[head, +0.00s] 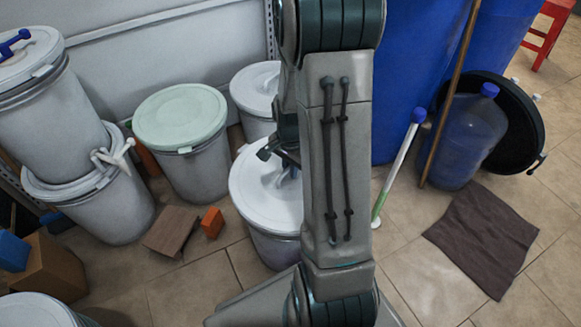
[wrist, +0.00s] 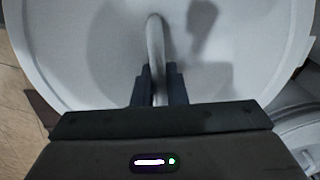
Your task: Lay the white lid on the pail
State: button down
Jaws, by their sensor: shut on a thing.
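The white lid (head: 262,190) is round, with a raised handle across its top. It lies over a grey-white pail (head: 275,248) in the middle of the head view, looking about level. I cannot tell whether it touches the rim. In the wrist view the lid (wrist: 90,50) fills most of the picture. My gripper (wrist: 158,82) is shut on the lid's handle (wrist: 156,45), with a finger on each side. In the head view my gripper (head: 282,152) is above the lid, partly hidden behind my arm, which also covers the lid's right side.
A pail with a pale green lid (head: 180,115) stands behind left, and another white-lidded pail (head: 257,88) behind. Stacked pails (head: 75,190) stand at the left. A cardboard piece (head: 170,230) and an orange block (head: 212,222) lie on the floor. A dark cloth (head: 483,238) lies right.

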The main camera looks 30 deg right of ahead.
jog(key=shift+f, duration=0.1)
jog(key=c, duration=0.9)
grip_release()
jog(key=shift+r+p, duration=3.05)
jog(key=shift+r, duration=0.5)
jog(key=s+a+r+n+t+p, duration=0.1)
jog(key=s+a+r+n+p, duration=0.3)
jog(key=r+p, duration=0.6)
jog(key=s+a+r+n+t+p, duration=0.1)
jog(key=s+a+r+n+p, duration=0.3)
jog(key=r+p, duration=0.6)
jog(key=s+a+r+n+p, duration=0.4)
jog(key=r+p, duration=0.6)
jog(key=r, duration=1.9)
jog(key=shift+n+t+p, duration=0.3)
jog(key=shift+n+t, duration=0.1)
jog(key=shift+n, duration=0.3)
